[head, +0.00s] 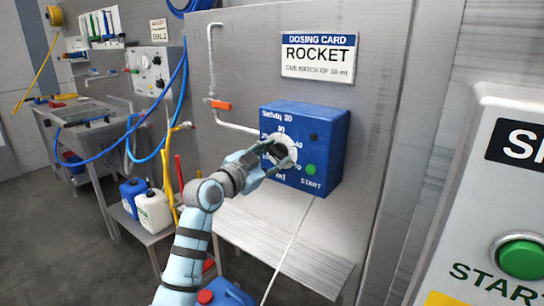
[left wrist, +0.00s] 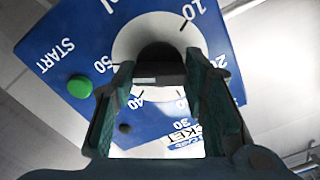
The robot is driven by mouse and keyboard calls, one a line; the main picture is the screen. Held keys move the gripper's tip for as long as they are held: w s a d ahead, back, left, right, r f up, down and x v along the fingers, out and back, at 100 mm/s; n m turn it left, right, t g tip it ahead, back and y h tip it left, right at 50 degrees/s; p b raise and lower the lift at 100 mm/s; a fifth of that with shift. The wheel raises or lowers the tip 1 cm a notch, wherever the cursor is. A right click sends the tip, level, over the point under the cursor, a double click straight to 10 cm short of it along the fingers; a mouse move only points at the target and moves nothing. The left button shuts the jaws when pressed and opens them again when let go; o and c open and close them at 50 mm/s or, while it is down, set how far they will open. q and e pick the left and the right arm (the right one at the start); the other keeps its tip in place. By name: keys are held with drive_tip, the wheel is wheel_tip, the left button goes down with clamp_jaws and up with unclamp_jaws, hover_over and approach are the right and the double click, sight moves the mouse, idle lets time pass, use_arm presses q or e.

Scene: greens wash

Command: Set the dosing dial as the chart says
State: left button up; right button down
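The blue dosing box (head: 326,140) hangs on the grey wall panel, with a numbered dial scale, a green START button (head: 310,169) and top lettering that seems to end in 30. A white dosing card (head: 318,57) above it reads ROCKET; its small batch figure is blurred. My left gripper (head: 272,155) is at the dial. In the left wrist view, the dark dial knob (left wrist: 160,62) fills the gap between its fingers, which appear to touch both sides. My right gripper is not seen.
A large grey panel with a green START button (head: 521,258) stands close at the right. A white pipe with an orange valve handle (head: 221,105) runs left of the box. A ledge (head: 290,235) lies below. Jugs and blue hoses are at the left.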

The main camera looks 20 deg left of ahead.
use_arm(q)
drive_tip(key=shift+c, duration=0.4)
drive_tip(key=shift+n+p, duration=0.9)
drive_tip(key=shift+p, duration=0.05)
drive_tip(key=n+p, duration=0.3)
drive_tip(key=shift+r, duration=0.1)
drive_tip(key=n+p, duration=0.4)
drive_tip(key=n, duration=0.2)
drive_tip(key=shift+n, duration=0.4)
drive_tip(key=n+p, duration=0.4)
drive_tip(key=n, duration=0.2)
drive_tip(key=n+p, duration=0.1)
drive_tip(key=n, duration=0.2)
drive_tip(key=shift+n+p, duration=0.3)
drive_tip(key=shift+f+n+p, duration=0.25)
drive_tip(key=shift+n+p, duration=0.25)
drive_tip(key=shift+n, duration=0.9)
